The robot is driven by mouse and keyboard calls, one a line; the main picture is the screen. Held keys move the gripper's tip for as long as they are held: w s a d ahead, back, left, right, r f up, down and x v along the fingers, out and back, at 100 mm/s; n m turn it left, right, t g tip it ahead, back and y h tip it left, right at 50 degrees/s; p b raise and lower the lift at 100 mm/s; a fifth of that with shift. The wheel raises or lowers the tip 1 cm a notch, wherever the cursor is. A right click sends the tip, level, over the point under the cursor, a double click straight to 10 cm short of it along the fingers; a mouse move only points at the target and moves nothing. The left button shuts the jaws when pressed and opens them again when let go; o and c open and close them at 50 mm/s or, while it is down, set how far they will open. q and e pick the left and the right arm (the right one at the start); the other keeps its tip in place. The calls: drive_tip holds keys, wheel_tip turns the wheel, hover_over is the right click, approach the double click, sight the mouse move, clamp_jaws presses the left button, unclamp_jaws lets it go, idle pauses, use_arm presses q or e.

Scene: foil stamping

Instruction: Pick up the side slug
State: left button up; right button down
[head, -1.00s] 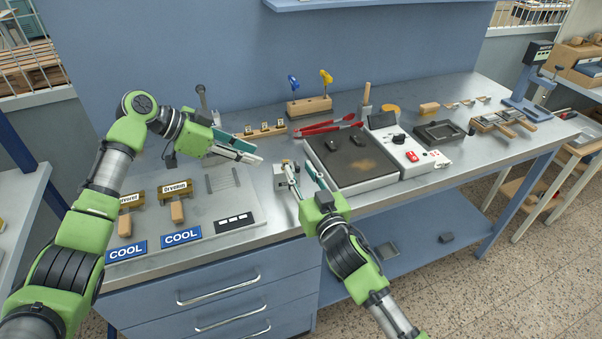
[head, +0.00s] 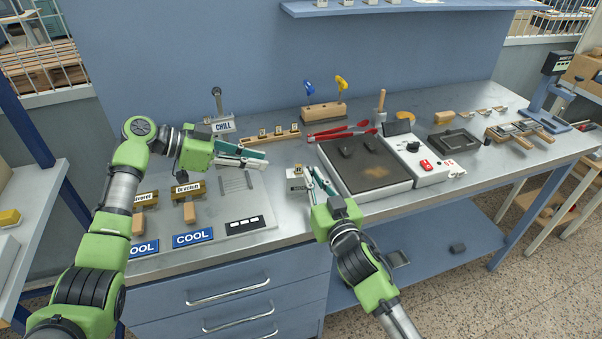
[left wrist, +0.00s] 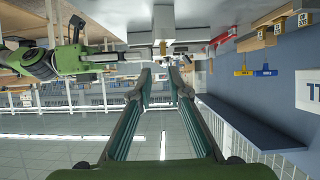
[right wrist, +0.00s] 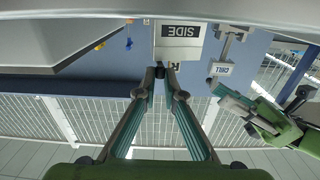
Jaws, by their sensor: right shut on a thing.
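A small grey block labelled SIDE (right wrist: 180,38) stands ahead of my right gripper in the right wrist view. It also shows on the bench in the head view (head: 296,182), with a small brass-coloured piece at its top. My right gripper (right wrist: 160,72) is shut on a small dark piece in front of this block, which looks like the side slug. The fingertips hide most of it, and I cannot tell whether it is clear of the block. My left gripper (left wrist: 161,76) is open and empty; in the head view (head: 262,158) it hovers above the bench, left of the SIDE block.
A hot plate (head: 395,180) lies right of my right gripper, with red tongs (head: 345,131) behind it. A stand labelled CHILL (head: 222,126) and a wooden rack (head: 270,136) stand at the back. COOL signs (head: 192,239) mark the left front.

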sight(290, 174)
use_arm(q)
drive_tip(key=shift+t+h, duration=0.5)
drive_tip(key=shift+h, duration=0.4)
drive_tip(key=shift+a+f+x, duration=0.1)
drive_tip(key=shift+f+x, duration=0.2)
drive_tip(key=shift+x, duration=1.35)
drive_tip(key=shift+a+f+x, duration=0.1)
drive_tip(key=shift+f+x, duration=0.2)
drive_tip(key=shift+x, duration=1.35)
drive_tip(key=shift+a+f+x, duration=0.1)
drive_tip(key=shift+f+x, duration=0.15)
drive_tip(key=shift+x, duration=1.4)
clamp_jaws()
